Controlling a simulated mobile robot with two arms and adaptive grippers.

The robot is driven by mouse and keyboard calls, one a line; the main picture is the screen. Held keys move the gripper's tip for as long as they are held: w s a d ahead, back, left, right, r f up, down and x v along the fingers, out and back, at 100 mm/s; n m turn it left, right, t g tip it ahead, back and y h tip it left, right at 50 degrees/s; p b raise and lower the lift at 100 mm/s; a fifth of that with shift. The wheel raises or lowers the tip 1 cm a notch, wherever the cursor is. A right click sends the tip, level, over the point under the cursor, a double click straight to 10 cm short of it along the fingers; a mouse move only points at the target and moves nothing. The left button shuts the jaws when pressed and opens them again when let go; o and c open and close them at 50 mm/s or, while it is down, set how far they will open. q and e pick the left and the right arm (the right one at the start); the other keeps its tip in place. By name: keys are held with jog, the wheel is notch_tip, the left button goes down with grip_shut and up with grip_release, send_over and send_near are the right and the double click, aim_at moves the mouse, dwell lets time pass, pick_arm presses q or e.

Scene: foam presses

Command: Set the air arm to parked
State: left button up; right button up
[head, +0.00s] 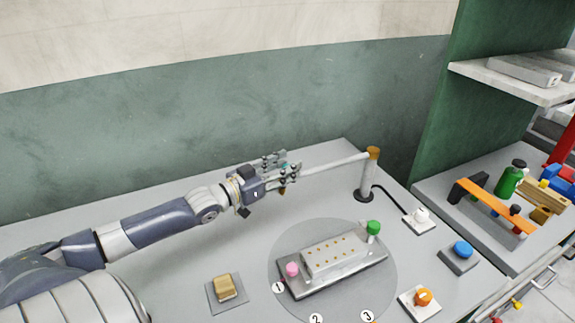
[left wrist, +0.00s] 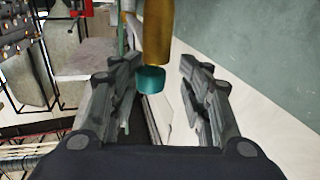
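The air arm (head: 335,163) is a thin pale bar reaching left from a grey post (head: 366,182) with an orange-brown cap (head: 373,153). Its left end is at my left gripper (head: 287,173), where bits of teal and brass show among the fingers. In the left wrist view, a brass cylinder (left wrist: 158,32) and a teal band (left wrist: 150,78) appear between the spread fingers of my left gripper (left wrist: 160,68). A gap shows on the right of the band; contact on the left cannot be told. My right gripper is not in view.
A round plate (head: 385,265) below carries a grey block (head: 336,255) with pink (head: 292,270) and green (head: 373,228) knobs. White (head: 421,215), blue (head: 462,250) and orange (head: 424,297) controls stand to the right. A tan block (head: 225,287) sits front left. The back left table is clear.

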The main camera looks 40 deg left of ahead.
pick_arm(q)
jog(key=shift+s+a+r, duration=0.1)
jog(key=shift+d, duration=0.25)
jog(key=v, duration=1.2)
jog(key=shift+a, duration=0.15)
dwell(0.7)
